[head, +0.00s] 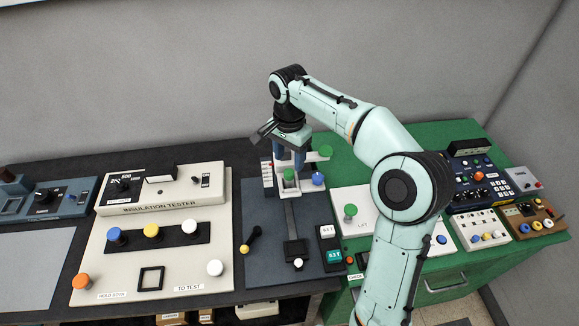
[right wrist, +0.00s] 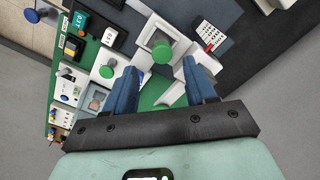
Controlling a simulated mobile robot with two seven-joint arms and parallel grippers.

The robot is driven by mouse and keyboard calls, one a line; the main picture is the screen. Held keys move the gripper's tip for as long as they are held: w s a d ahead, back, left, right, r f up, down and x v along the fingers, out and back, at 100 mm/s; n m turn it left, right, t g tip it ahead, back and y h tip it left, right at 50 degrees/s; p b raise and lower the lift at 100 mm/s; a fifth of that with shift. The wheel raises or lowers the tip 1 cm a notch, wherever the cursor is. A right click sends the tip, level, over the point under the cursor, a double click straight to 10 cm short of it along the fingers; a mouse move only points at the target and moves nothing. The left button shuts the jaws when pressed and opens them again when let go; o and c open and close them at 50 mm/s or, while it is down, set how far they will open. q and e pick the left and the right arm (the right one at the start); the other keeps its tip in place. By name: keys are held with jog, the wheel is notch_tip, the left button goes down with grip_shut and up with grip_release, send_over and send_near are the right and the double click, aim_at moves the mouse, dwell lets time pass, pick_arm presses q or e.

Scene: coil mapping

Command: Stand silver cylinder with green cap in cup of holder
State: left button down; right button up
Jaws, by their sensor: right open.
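A green cap (head: 289,175) shows just below my right gripper (head: 288,160), on a pale stand (head: 315,192) that may be the holder. In the right wrist view this green cap (right wrist: 160,47) lies beyond the gap between my open, empty fingers (right wrist: 162,68). A second green cap (head: 325,151) is just right of the gripper. A third green-capped piece (head: 350,212) stands upright on a white panel. I cannot tell which of these is the silver cylinder, and the cup is not clear behind the fingers. My left gripper is not in view.
A blue knob (head: 318,179) is close beside the gripper. A cream insulation tester (head: 160,225) with coloured knobs stands at left. A black-handled lever (head: 251,238) lies on the dark plate. My right arm covers part of the green bench (head: 455,132).

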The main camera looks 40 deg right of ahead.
aim_at(288, 172)
notch_tip(288, 172, up, 5)
jog(key=shift+f, duration=0.1)
dwell(0.7)
